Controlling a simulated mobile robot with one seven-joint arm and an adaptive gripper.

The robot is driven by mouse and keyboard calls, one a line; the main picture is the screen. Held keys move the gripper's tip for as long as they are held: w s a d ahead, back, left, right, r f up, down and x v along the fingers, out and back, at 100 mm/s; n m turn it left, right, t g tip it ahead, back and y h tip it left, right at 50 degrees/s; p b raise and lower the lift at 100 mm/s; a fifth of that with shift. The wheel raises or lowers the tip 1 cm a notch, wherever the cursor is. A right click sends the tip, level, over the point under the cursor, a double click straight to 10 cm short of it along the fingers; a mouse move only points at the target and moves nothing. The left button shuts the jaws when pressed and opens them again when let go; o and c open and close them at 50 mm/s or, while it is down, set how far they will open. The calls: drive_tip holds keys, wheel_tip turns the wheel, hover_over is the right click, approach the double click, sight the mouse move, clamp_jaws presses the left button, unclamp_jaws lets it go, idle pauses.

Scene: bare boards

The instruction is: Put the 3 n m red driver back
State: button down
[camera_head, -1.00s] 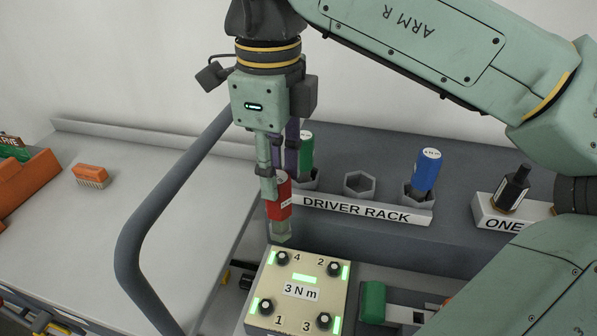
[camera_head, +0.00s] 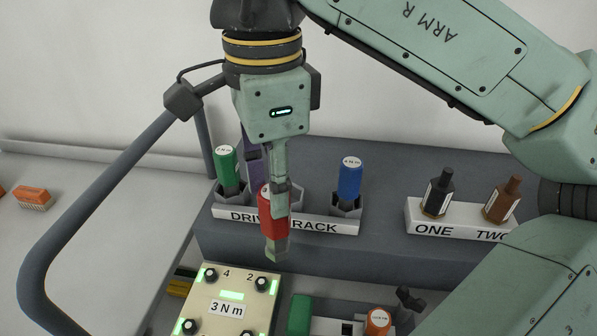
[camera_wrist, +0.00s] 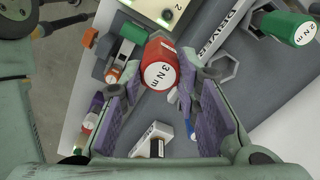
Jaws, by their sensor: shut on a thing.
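My gripper (camera_head: 280,196) is shut on the red driver (camera_head: 267,214), held upright with its lower end in the air in front of the rack's label. In the wrist view the red driver (camera_wrist: 160,66) shows its "3 N m" cap between the purple-padded fingers. The driver rack (camera_head: 326,224) holds a green driver (camera_head: 227,168) at left and a blue driver (camera_head: 349,180) at right. The middle socket is partly hidden behind my gripper in the head view; an empty hexagonal socket (camera_wrist: 222,69) shows in the wrist view.
A cream "3 N m" plate (camera_head: 229,290) with knobs and lit green bars lies in front of the rack. Dark (camera_head: 437,192) and brown (camera_head: 502,199) bottles stand in a ONE/TWO holder at right. An orange-capped item (camera_head: 378,321) is lower right. A brush (camera_head: 32,197) lies at left.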

drive_tip(key=w+f, duration=0.2)
drive_tip(key=w, duration=0.4)
drive_tip(key=w+d+f+b, duration=0.1)
drive_tip(key=w+f, duration=0.1)
drive_tip(key=w, duration=0.5)
drive_tip(key=shift+w+d+f, duration=0.2)
drive_tip(key=shift+w+f, duration=0.05)
drive_tip(key=shift+f, duration=0.15)
drive_tip(key=shift+f, duration=0.1)
drive_tip(key=c, duration=1.2)
unclamp_jaws()
wheel_tip(320, 180, up, 8)
drive_tip(key=shift+f, duration=0.15)
